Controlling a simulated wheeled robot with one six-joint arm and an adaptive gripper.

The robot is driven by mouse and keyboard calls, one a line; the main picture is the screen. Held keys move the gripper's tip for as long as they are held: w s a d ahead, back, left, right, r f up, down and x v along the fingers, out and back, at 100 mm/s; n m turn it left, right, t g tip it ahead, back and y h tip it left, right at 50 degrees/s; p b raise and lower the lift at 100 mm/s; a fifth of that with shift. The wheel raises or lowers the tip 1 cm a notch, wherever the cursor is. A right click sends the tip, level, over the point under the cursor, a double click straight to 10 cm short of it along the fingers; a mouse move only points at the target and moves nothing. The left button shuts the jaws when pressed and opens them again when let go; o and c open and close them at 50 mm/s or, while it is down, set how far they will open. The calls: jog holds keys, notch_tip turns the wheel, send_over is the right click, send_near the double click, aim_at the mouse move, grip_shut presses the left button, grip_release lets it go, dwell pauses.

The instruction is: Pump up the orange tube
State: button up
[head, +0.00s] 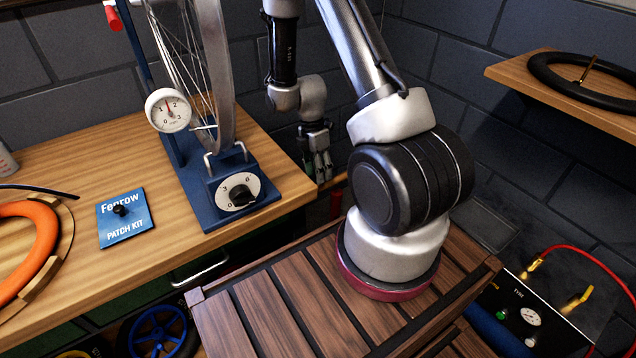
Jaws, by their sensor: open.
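The orange tube (38,243) lies on the workbench at the left, partly cut off by the picture's edge. A curved wooden piece (45,272) runs along its outer side. A thin black hose or cable (40,188) lies just behind it. A white gauge (168,110) is on the blue wheel stand, its red needle near 2. A black knob on a numbered dial (238,194) is on the stand's base. My gripper (321,172) hangs open, pointing down, right of the bench and well away from the tube. I see nothing between its fingers.
The blue stand holds a spoked wheel (190,60). A blue patch kit (125,217) lies between tube and stand. A black tube (585,78) lies on the right shelf (560,105). A compressor-like unit (525,310) with a red hose (590,262) is at lower right.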

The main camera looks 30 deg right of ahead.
aim_at(337, 184)
jog(key=shift+s+f, duration=0.25)
jog(key=shift+f, duration=0.95)
jog(key=shift+s+f, duration=0.2)
jog(key=shift+f, duration=0.95)
grip_shut()
